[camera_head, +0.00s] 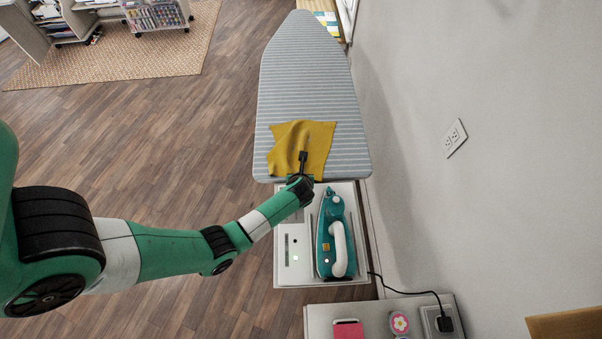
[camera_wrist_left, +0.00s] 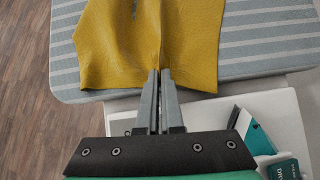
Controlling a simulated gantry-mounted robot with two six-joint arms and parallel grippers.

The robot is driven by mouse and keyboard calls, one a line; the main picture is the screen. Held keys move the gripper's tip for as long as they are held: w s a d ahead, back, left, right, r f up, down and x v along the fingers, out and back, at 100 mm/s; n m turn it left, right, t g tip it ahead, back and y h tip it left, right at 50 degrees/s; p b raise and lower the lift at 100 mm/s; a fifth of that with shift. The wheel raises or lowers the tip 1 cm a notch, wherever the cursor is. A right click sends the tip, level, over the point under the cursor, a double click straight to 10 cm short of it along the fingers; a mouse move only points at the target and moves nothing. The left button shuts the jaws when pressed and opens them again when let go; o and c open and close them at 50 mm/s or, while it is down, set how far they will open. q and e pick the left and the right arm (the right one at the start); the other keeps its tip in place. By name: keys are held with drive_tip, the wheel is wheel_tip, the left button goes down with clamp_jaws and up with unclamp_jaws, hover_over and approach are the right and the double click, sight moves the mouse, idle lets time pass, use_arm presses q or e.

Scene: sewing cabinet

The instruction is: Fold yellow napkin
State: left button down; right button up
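The yellow napkin (camera_head: 318,138) lies on the near end of the grey striped ironing board (camera_head: 305,70). Its outline is uneven and its upper left part looks creased. My left gripper (camera_head: 303,158) is over the napkin's near part, its arm coming in from the lower left. In the left wrist view, the fingers (camera_wrist_left: 160,76) are close together at the napkin's near edge. The napkin (camera_wrist_left: 195,40) bunches at the fingertips, with a crease running away from them, so they look shut on it. My right gripper is not in view.
A teal iron (camera_head: 327,235) stands on a white stand (camera_head: 293,258) just below the board's near end. A power cord (camera_head: 405,291) runs to a plug at the lower right. The wall (camera_head: 480,80) is close on the right. The board's far part is clear.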

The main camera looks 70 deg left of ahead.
use_arm(q)
drive_tip(key=w+a+r+p, duration=0.4)
drive_tip(key=a+r+p, duration=0.4)
drive_tip(key=r, duration=0.3)
drive_tip(key=w+a+f+b, duration=0.1)
drive_tip(key=a+f+b, duration=0.1)
drive_tip(key=a+b, duration=0.2)
drive_tip(key=w+a+f+b, duration=0.2)
drive_tip(key=a+b, duration=0.2)
drive_tip(key=b, duration=0.4)
drive_tip(key=w+a+f+b, duration=0.2)
drive_tip(key=a+f+b, duration=0.1)
drive_tip(key=b, duration=0.4)
drive_tip(key=shift+w+a, duration=0.15)
drive_tip(key=shift+a, duration=0.3)
drive_tip(key=shift+w+a+b, duration=0.1)
drive_tip(key=shift+a+b, duration=0.1)
drive_tip(key=shift+b, duration=0.25)
drive_tip(key=shift+r, duration=0.1)
unclamp_jaws()
